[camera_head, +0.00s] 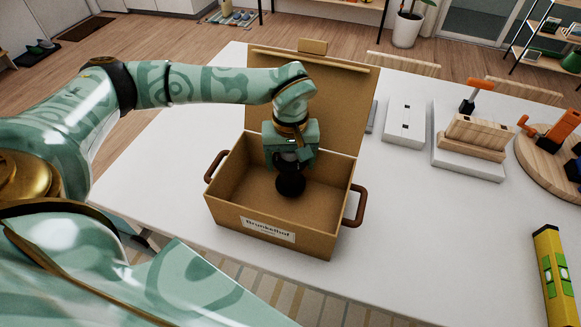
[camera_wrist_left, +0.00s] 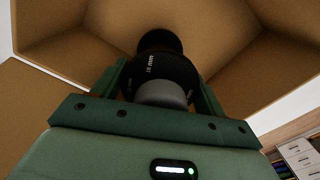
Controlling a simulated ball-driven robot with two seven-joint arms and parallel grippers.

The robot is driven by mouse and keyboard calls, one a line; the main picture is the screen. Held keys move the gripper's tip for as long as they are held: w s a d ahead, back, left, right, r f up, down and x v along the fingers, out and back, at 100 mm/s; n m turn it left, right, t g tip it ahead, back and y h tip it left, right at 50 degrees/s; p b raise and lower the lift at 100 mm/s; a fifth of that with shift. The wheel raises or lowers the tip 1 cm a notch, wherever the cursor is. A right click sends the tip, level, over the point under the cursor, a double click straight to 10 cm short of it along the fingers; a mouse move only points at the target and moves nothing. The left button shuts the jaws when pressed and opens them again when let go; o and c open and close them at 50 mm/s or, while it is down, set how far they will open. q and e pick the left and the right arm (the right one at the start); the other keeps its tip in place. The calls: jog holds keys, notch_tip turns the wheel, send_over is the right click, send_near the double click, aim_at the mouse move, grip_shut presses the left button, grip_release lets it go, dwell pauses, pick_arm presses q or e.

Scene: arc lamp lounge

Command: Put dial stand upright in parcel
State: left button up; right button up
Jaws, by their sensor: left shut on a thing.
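The parcel (camera_head: 226,206) is an open brown cardboard box with a raised lid and dark side handles, on the white table. My left gripper (camera_head: 290,160) is inside the mouth of the box, pointing down. It is shut on the dial stand (camera_head: 290,184), a dark thing with a round black lower end. The dial stand looks roughly upright, low in the box; I cannot tell whether it touches the floor. In the left wrist view the dial stand (camera_wrist_left: 165,70) sits between the fingers, with the box walls around it. My right gripper is not in view.
On the white table (camera_head: 420,230), right of the parcel, are a white block (camera_head: 405,123), a wooden block on a white base (camera_head: 470,150), a round wooden board (camera_head: 550,165) with an orange tool, and a yellow level (camera_head: 553,275). The table's front middle is clear.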

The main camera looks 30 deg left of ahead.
pick_arm(q)
notch_tip(320, 180, down, 3)
jog(key=shift+r, duration=0.1)
jog(key=o, duration=1.3)
jog(key=shift+o, duration=0.7)
notch_tip(320, 180, up, 11)
jog(key=shift+r+p, duration=0.1)
jog(key=shift+p, duration=0.5)
jog(key=shift+r, duration=0.4)
